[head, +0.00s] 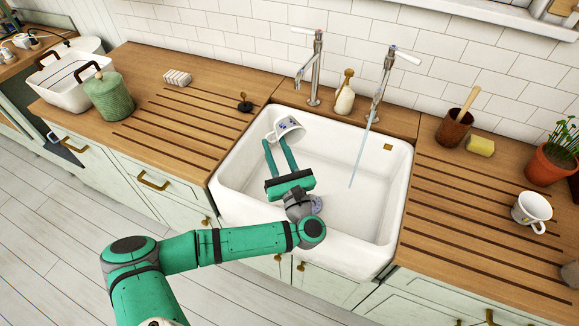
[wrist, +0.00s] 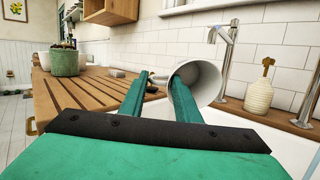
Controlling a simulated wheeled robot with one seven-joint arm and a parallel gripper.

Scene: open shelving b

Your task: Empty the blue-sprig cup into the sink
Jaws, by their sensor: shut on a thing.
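The blue-sprig cup (head: 287,130) is white with blue marks and is held over the back left of the white sink (head: 228,184). My gripper (head: 275,142) is shut on the cup's wall. In the wrist view the cup (wrist: 209,76) is tipped on its side, with its mouth toward the camera. There one finger of my gripper (wrist: 158,84) reaches into the mouth and the other lies outside. No contents show inside the cup; part of its inside is hidden by the finger.
Two taps stand behind the sink; a thin stream of water (head: 359,153) falls from the right one. A soap bottle (head: 345,94) stands between them. Another white cup (head: 532,211) is on the right worktop. A dark sink plug (head: 244,104) lies left of the sink.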

